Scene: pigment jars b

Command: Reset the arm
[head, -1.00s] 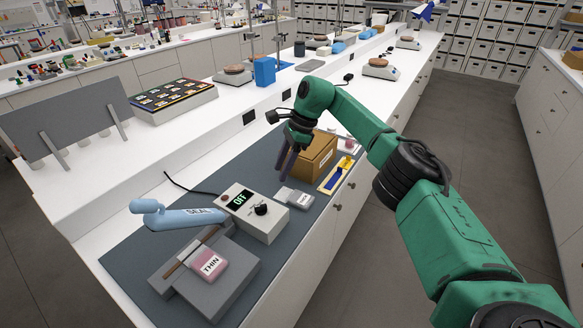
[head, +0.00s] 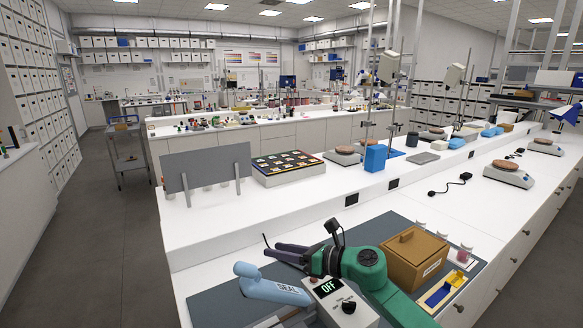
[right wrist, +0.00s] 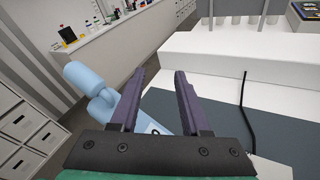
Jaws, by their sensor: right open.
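My right arm is green, and its gripper (head: 285,252) is held above the dark mat (head: 222,302), pointing left. In the right wrist view the two purple fingers of the right gripper (right wrist: 163,90) are apart with nothing between them. The light blue sealer handle (head: 268,286), marked SEAL, is just below the gripper; it also shows in the right wrist view (right wrist: 90,82). The control box (head: 335,302) reads OFF and is partly hidden by my arm. My left gripper is not in view.
The white bench at right (head: 480,215) is mostly clear.

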